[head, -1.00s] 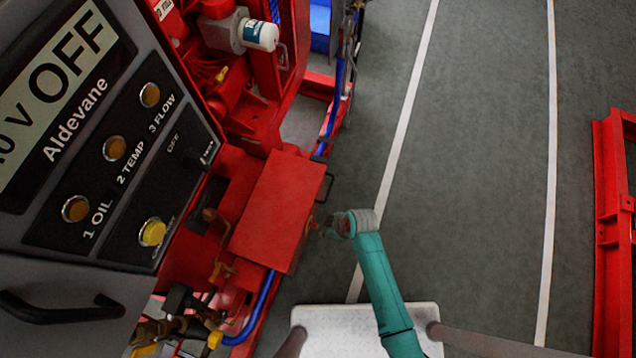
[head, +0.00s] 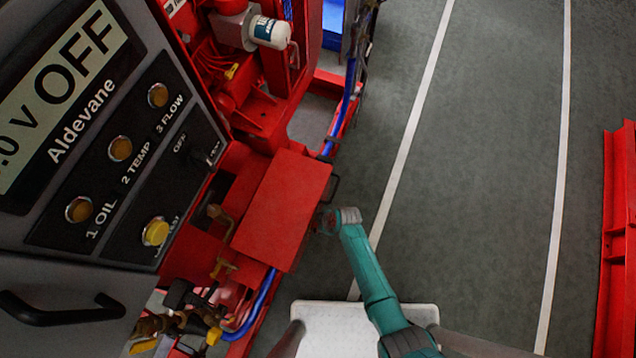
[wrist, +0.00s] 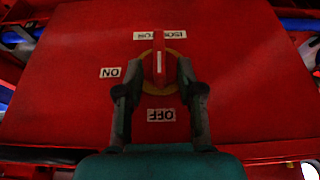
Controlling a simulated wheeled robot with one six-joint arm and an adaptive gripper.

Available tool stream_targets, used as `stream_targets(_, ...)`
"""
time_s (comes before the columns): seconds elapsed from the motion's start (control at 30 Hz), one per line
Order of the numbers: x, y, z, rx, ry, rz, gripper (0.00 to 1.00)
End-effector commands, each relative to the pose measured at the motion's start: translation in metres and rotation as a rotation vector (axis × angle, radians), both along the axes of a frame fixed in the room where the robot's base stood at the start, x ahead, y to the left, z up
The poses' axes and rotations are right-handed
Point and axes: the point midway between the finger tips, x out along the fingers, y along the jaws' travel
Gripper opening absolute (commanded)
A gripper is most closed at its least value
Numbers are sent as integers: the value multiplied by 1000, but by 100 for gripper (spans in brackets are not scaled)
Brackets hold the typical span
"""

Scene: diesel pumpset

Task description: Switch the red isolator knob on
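The red isolator knob (wrist: 159,68) sits on a yellow ring (wrist: 176,59) on the red box face in the wrist view. Its handle and white mark stand upright in the picture, in line with the OFF label (wrist: 161,115) below. The ON label (wrist: 110,72) is at the left, and the lettering appears upside down. My gripper (wrist: 160,70) is open, its fingertips on either side of the handle with gaps visible. In the head view my gripper (head: 325,221) is at the right side of the red box (head: 281,210); the knob is hidden there.
A grey control panel (head: 120,185) with lamps and an OFF display fills the left. Red pump machinery and a blue hose (head: 345,105) lie behind the box. Green floor (head: 480,200) is clear at the right, up to a red frame (head: 618,230).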

Motion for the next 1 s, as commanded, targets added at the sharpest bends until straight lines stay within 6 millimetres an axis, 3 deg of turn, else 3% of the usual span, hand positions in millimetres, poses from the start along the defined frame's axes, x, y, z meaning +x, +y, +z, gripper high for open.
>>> stream_targets(0.4, 1, 2, -5, 0, -1, 0, 38)
stream_targets(0.57, 1, 2, -5, 0, -1, -1, 0)
stream_targets(1.0, 5, 0, -6, 35, 103, -4, 0)
